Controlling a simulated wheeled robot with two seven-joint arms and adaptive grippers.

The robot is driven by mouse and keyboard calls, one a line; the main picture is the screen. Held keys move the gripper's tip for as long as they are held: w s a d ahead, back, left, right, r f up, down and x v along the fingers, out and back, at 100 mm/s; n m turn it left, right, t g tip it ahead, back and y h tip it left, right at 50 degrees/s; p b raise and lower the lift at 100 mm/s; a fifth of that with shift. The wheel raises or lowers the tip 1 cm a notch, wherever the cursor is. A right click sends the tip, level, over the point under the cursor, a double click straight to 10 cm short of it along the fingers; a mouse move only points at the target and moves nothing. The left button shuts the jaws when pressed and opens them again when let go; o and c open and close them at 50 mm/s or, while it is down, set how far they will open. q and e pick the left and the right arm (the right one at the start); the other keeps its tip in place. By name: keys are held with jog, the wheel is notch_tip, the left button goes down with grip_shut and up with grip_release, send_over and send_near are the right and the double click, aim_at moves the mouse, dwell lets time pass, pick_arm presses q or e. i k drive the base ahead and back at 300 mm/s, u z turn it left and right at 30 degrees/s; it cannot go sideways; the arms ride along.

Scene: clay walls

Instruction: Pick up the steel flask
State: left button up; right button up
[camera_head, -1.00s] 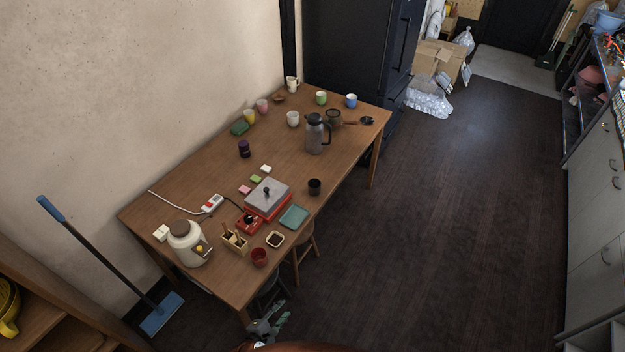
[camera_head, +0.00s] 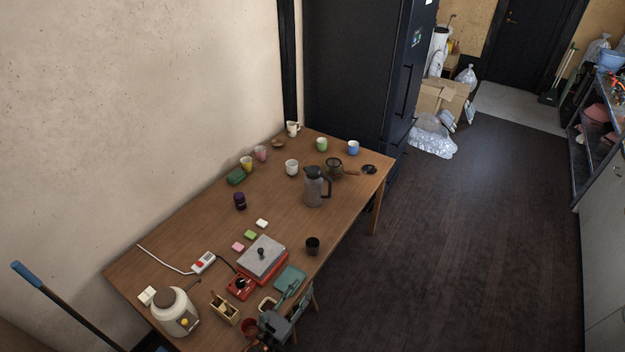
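The steel flask (camera_head: 315,190) stands upright on the wooden table, toward its far right part. It has a grey body, a black top and a black handle on its right side. My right gripper is out of view.
The wooden table (camera_head: 207,225) holds a red-based hotplate (camera_head: 262,257), a dark cup (camera_head: 312,246), a green tray (camera_head: 291,277) and a pale kettle (camera_head: 175,311). A strainer (camera_head: 335,167) and white cup (camera_head: 291,167) stand near the flask. Open floor lies right.

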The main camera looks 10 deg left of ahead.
aim_at(314, 178)
jog(key=z, duration=0.05)
jog(key=i, duration=1.5)
